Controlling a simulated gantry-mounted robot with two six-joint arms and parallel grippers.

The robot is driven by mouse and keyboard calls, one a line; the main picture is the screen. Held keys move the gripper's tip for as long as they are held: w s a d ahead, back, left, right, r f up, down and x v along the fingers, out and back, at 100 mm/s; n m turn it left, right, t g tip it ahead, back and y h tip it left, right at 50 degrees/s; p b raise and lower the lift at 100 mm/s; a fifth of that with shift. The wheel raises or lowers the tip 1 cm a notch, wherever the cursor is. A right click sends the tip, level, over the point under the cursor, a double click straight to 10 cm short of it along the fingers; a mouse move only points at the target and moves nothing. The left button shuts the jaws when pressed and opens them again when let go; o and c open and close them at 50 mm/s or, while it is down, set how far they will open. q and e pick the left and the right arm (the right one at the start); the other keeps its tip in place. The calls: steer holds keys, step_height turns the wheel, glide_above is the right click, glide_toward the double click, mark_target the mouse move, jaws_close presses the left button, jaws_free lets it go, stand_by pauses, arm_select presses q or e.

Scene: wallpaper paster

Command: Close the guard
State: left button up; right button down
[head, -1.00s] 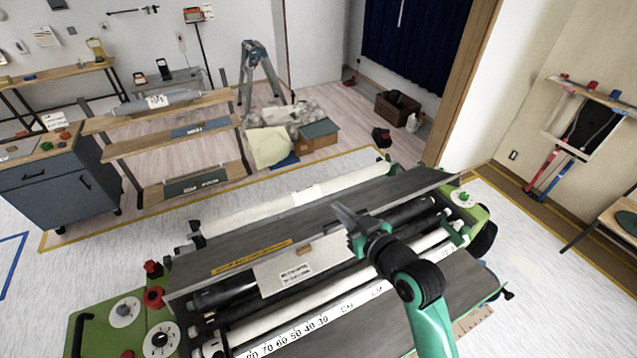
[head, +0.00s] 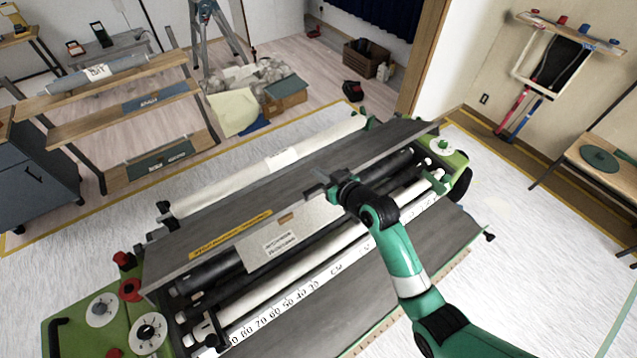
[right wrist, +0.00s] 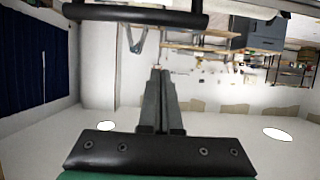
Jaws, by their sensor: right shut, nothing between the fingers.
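The guard (head: 225,222) appears to be the long grey panel with a yellow label, lying lengthwise over the wallpaper paster; dark and white rollers show in front of it, so the machine's front is uncovered. My right gripper (head: 322,188) is shut and empty. It is at the panel's front edge, near the right end of the white label plate (head: 290,238); I cannot tell whether it touches. In the right wrist view its shut fingers (right wrist: 159,75) point ahead with nothing between them, and a black bar (right wrist: 135,15) crosses the top. My left gripper is not in view.
Green end plates with knobs (head: 102,310) stand at the machine's left end. A lower grey shelf (head: 425,250) lies along its front, behind my right arm. A stepladder (head: 215,40), wooden racks (head: 120,120) and a box (head: 285,95) stand behind.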

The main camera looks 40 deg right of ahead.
mark_target(319, 188)
steer(key=f, duration=0.4)
steer(key=shift+w+p, duration=0.3)
steer(key=shift+p, duration=0.1)
steer(key=shift+f, duration=0.15)
steer(key=shift+s, duration=0.1)
